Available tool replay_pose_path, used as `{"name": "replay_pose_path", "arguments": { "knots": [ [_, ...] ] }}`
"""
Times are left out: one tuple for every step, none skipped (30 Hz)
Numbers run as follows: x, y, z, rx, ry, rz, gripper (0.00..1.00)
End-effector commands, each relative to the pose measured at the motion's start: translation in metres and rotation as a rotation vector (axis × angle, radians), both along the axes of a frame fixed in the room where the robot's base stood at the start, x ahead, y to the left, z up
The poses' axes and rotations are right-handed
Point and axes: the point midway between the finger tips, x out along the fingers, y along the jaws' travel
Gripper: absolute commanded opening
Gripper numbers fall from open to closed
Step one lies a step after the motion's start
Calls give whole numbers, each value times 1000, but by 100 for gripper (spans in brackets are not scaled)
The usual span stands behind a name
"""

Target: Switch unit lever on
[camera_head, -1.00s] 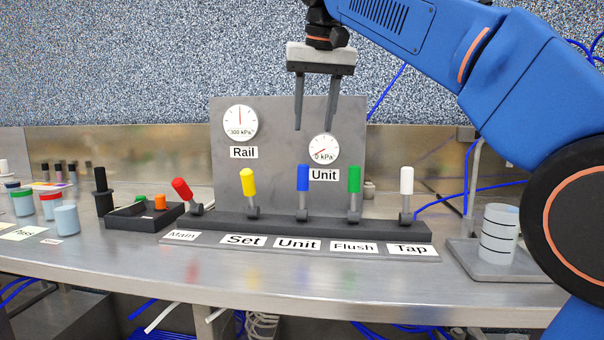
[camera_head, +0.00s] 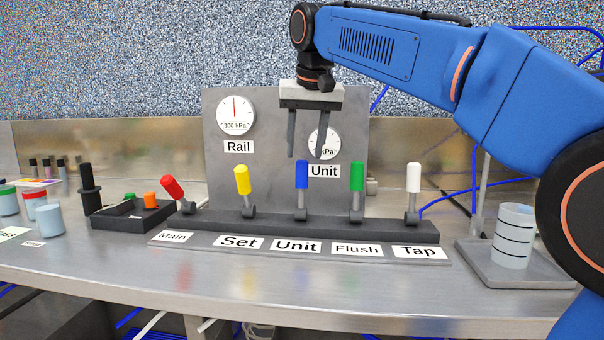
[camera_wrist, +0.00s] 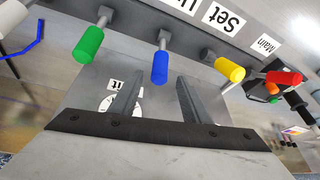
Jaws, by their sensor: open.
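The unit lever has a blue handle (camera_head: 302,174) and stands upright on the dark lever base, above the "Unit" label (camera_head: 297,246). My gripper (camera_head: 305,156) is open and empty, pointing down just above and behind the blue handle in the head view. In the wrist view the blue handle (camera_wrist: 160,67) lies beyond the fingertips (camera_wrist: 160,82), roughly between their lines, with no contact visible. The unit gauge (camera_head: 325,143) is partly hidden by a finger in the head view. The rail gauge (camera_head: 236,115) needle points up.
The red main lever (camera_head: 172,187) leans left. The yellow lever (camera_head: 242,180) and green lever (camera_head: 357,177) stand on either side of the blue one, and the white lever (camera_head: 413,178) is at the right. The grey panel (camera_head: 270,120) rises behind.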

Motion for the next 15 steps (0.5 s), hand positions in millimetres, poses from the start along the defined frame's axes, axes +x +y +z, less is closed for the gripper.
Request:
{"name": "replay_pose_path", "arguments": {
  "knots": [
    [3,0,-9,-1,2,0,43],
    [5,1,-14,-1,3,0,43],
    [8,1,-21,-1,2,0,43],
    [10,1,-25,-1,3,0,43],
    [12,2,-30,-1,2,0,43],
    [14,2,-36,-1,2,0,43],
    [16,3,-41,-1,2,0,43],
    [18,3,-45,-1,2,0,43],
    [20,3,-50,-1,2,0,43],
    [22,4,-53,-1,2,0,43],
    [23,4,-57,-1,1,0,43],
    [25,4,-61,-1,1,0,43],
    [26,4,-63,-1,1,0,43],
    [27,4,-65,-1,1,0,43],
    [28,5,-67,-1,1,0,43]
  ]
}}
